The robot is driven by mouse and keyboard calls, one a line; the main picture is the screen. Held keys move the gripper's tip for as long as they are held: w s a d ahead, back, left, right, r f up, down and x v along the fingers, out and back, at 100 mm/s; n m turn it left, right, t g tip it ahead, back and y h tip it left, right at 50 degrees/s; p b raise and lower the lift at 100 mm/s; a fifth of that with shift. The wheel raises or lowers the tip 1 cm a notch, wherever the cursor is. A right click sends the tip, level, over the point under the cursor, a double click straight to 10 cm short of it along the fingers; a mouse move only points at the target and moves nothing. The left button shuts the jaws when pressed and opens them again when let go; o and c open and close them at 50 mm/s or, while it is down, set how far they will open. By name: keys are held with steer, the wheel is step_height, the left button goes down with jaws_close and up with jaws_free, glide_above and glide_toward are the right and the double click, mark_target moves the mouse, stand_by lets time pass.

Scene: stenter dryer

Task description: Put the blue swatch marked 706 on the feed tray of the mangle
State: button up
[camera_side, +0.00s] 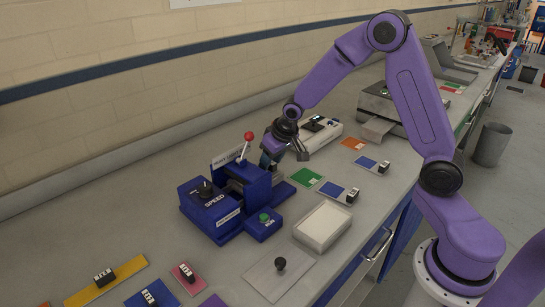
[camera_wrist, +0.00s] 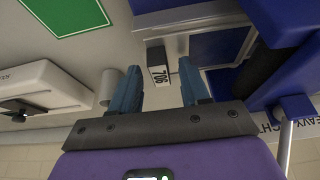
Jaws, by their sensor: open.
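The blue mangle (camera_side: 212,208) stands on the bench, with a red-knobbed lever and a "SPEED" label. My gripper (camera_side: 283,158) is low at its right side. In the wrist view my gripper (camera_wrist: 160,88) is open, with its two fingers apart. The black block with a white 706 label (camera_wrist: 159,68) is between and just beyond the fingertips, not clamped. Next to it is a dark blue panel with a pale border (camera_wrist: 218,46), which looks like the swatch lying flat against the mangle. Where its edge meets the feed tray is unclear. My gripper hides this spot in the side view.
A green swatch (camera_side: 306,177) and two blue swatches with black blocks (camera_side: 332,189) (camera_side: 368,162) lie right of the mangle. A pale block (camera_side: 322,226) is in front. Yellow (camera_side: 122,277) and pink (camera_side: 188,278) swatches lie front left. A white device (camera_side: 318,131) stands behind.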

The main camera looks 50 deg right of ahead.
steer(key=v, duration=1.2)
steer(key=shift+r, duration=0.2)
steer(key=s+a+f+n+g, duration=0.1)
steer(key=s+n, duration=0.3)
steer(key=s, duration=0.6)
steer(key=s+a+f+n+g, duration=0.1)
steer(key=s+a+n, duration=0.3)
steer(key=s, duration=0.6)
steer(key=s+a+n+g, duration=0.2)
steer(key=s+n, duration=0.2)
steer(key=s, duration=0.6)
steer(key=shift+s+a+f+n, duration=0.2)
steer(key=shift+s+f+n, duration=0.1)
steer(key=shift+s+f, duration=0.1)
